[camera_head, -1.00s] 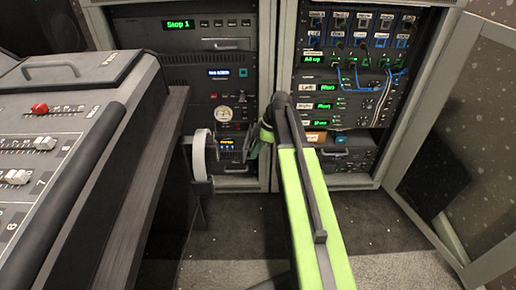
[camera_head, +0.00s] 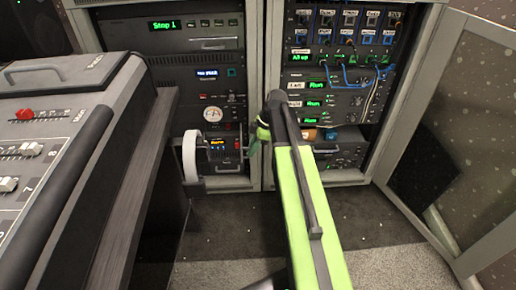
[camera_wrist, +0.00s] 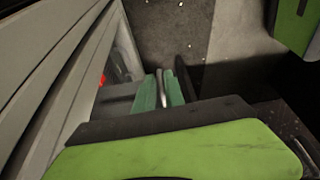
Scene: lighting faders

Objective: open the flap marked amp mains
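No label reading amp mains is legible, so I cannot single out the flap for sure. A small unit (camera_head: 226,155) with an orange-lit display sits low in the left rack, with a red detail (camera_head: 237,144) at its right side. My gripper (camera_head: 252,148) is just right of this unit, in front of the post between the racks. In the wrist view, its green fingers (camera_wrist: 163,92) lie close together, with a thin grey strip between them; whether they hold anything is unclear. A red spot (camera_wrist: 102,79) shows on the grey structure to their left.
A white curved band (camera_head: 190,158) stands left of the unit. The fader desk (camera_head: 60,150) and its dark side panel fill the left. The right rack (camera_head: 340,110) has blue cables, and its mesh door (camera_head: 460,140) stands open. Carpet lies clear in front.

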